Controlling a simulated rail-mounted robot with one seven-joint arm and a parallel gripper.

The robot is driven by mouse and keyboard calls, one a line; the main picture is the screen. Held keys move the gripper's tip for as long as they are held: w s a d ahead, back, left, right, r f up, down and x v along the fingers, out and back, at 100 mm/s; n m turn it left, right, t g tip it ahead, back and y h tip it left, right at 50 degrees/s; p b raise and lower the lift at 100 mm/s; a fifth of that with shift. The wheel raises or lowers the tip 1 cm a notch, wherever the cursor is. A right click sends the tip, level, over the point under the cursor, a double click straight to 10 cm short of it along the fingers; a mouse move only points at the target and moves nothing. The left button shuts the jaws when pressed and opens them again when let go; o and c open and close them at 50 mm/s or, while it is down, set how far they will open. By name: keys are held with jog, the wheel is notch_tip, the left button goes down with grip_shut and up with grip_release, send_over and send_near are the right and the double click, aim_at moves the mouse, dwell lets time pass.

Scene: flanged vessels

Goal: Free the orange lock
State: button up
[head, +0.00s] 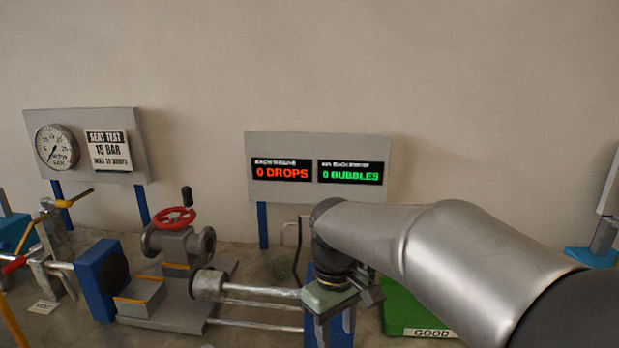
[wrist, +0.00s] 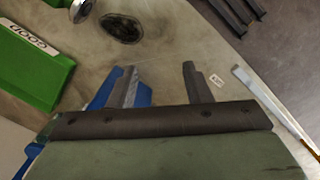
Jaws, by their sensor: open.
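No part is clearly marked as the orange lock. An orange-yellow handled lever (head: 68,202) shows at the far left of the head view, and a red-tipped lever (head: 14,265) is below it. A valve with a red handwheel (head: 175,219) sits on the test bench between a blue end plate (head: 97,280) and a round grey ram (head: 208,284). My gripper (wrist: 162,85) is open and empty in the wrist view, its two dark fingers apart.
A green GOOD bin (head: 418,308) is beside my arm and also shows in the wrist view (wrist: 32,65). A blue block (head: 341,325) stands under my gripper. Display panels (head: 318,140) and a gauge board (head: 84,170) stand at the back.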

jog(key=s+d+f+m, duration=0.3)
jog(key=s+d+f, duration=0.1)
jog(key=s, duration=0.4)
jog(key=s+d+f+m+t, duration=0.1)
jog(key=s+d+f+m, duration=0.2)
jog(key=s+d, duration=0.3)
jog(key=shift+s+f+m, duration=0.35)
jog(key=shift+s+m, duration=0.35)
jog(key=shift+s, duration=0.15)
